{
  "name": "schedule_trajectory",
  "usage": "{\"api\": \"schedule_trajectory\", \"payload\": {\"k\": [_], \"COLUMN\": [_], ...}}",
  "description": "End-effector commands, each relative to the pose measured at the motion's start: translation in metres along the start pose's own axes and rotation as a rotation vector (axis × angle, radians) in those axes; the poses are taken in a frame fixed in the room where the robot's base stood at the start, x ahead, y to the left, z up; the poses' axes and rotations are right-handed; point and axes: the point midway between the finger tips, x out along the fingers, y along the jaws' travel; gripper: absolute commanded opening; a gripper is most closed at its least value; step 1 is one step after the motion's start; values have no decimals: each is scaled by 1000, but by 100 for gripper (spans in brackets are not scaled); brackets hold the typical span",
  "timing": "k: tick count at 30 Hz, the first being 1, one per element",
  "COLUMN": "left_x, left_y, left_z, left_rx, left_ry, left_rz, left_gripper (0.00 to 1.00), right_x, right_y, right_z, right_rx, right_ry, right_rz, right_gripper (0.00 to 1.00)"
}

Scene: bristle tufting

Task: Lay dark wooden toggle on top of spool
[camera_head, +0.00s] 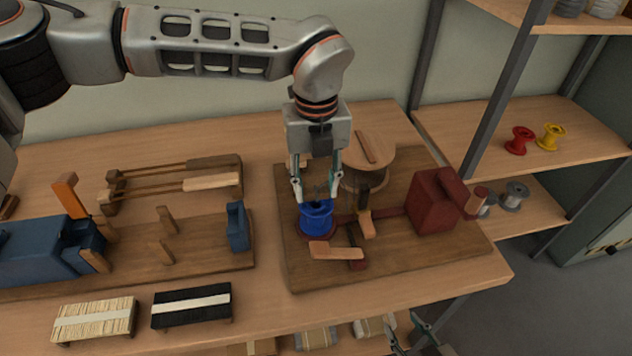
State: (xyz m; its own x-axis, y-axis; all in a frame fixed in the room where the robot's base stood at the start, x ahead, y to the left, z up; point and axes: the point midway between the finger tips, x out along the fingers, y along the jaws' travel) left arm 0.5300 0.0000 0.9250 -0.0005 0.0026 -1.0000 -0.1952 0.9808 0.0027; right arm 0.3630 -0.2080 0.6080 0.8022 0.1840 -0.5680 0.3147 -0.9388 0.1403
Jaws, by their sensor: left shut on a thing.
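The blue spool (316,219) stands upright on a dark red round base on the wooden board at the middle of the table. My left gripper (317,196) points straight down, right above the spool, with its fingertips at the level of the spool's top rim. It is shut on a small dark piece between the fingers, which looks like the dark wooden toggle (318,190). Its outline is hard to make out, and I cannot tell whether it touches the spool. My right gripper (412,335) shows at the bottom edge, low by the table front, with its fingers apart.
A round wooden disc (352,158) with a brown bar stands right behind the gripper. A dark red block (435,200) and a wooden lever (336,251) are close by. Red and yellow spools sit on the right shelf.

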Motion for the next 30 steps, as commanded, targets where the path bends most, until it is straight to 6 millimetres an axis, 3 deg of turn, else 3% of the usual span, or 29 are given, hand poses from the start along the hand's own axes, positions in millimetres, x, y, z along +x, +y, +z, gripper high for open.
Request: {"api": "schedule_trajectory", "payload": {"k": [30], "left_x": [0], "left_y": [0], "left_z": [0], "left_rx": [0], "left_ry": [0], "left_rz": [0], "left_gripper": [26], "right_x": [-4], "right_y": [-1], "right_z": [0], "right_rx": [1], "right_ry": [-4], "right_rz": [-2], "right_gripper": [40]}}
